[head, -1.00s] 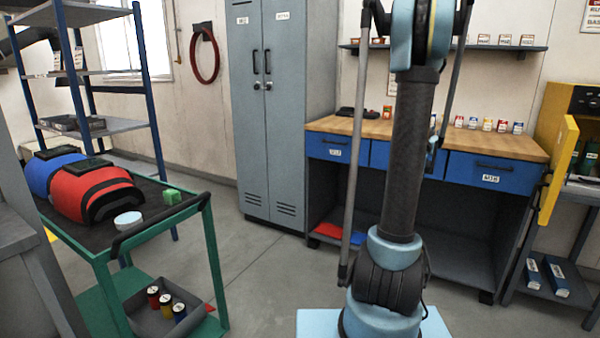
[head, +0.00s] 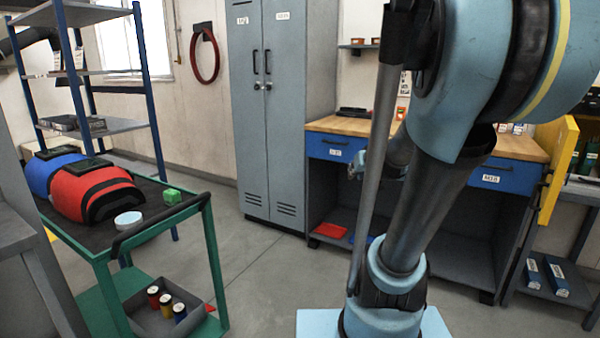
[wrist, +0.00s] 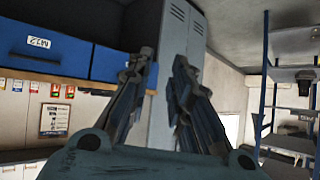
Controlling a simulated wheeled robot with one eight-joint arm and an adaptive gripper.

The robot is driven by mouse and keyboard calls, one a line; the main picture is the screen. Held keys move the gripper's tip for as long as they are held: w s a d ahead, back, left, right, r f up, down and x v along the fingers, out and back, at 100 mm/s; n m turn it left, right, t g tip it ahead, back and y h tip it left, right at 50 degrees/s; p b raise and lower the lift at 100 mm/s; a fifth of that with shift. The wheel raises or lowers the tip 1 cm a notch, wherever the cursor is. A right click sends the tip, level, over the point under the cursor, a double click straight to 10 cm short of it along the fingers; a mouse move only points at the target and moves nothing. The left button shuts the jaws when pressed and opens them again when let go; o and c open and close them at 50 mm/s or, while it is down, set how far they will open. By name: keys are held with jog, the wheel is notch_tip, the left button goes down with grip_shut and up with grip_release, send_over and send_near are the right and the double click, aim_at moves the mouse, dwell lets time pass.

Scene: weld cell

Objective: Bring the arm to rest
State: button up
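My arm stands in the middle right of the head view, its upper link leaning right and toward the camera. My gripper (head: 356,168) shows in part in front of the workbench drawers, mostly behind my own arm. In the wrist view its two fingers (wrist: 163,65) stand apart with nothing between them. The grey locker shows behind them there. The gripper touches nothing that I can see.
A workbench (head: 460,134) with blue drawers stands behind the arm. A grey locker (head: 270,100) is left of it. A yellow cabinet door (head: 558,170) stands open at right. Floor between cart and arm is clear.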

jog(key=s+f+g+h, duration=0.1)
jog(key=s+f+g, duration=0.3)
jog(key=s, duration=0.9)
jog(key=s+f+g, duration=0.4)
jog(key=s+f, duration=0.4)
jog(key=s, duration=0.4)
jog(key=shift+s+a+f+m+h, duration=0.3)
jog(key=shift+s+a+h, duration=0.1)
